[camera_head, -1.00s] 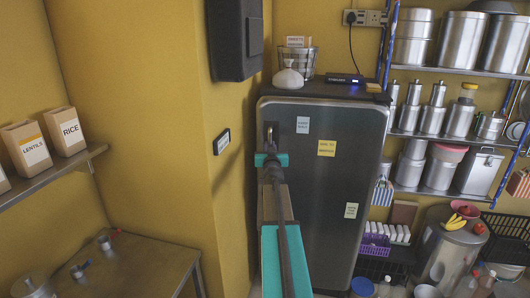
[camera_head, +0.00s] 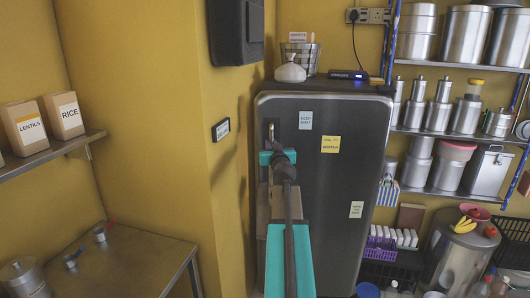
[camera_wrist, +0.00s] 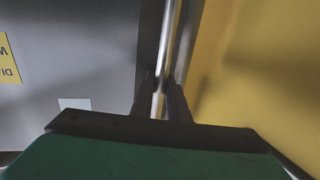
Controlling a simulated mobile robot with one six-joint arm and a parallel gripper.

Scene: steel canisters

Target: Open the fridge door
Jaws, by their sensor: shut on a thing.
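The fridge door (camera_head: 335,190) is a dark grey panel with paper notes on it, in the middle of the head view. Its upright metal handle (camera_head: 270,130) is near the door's left edge. My gripper (camera_wrist: 160,93) is shut on the handle bar, with one dark finger on each side. In the wrist view the shiny bar (camera_wrist: 169,40) runs up from between the fingers. In the head view my arm hides the lower left of the door. No clear gap shows at the door's edges.
A yellow wall corner (camera_head: 222,200) stands close to the left of the fridge. A metal table (camera_head: 130,262) is at lower left. Shelves of steel canisters (camera_head: 465,116) stand at right. A wire basket and white bag (camera_head: 290,72) sit on top of the fridge.

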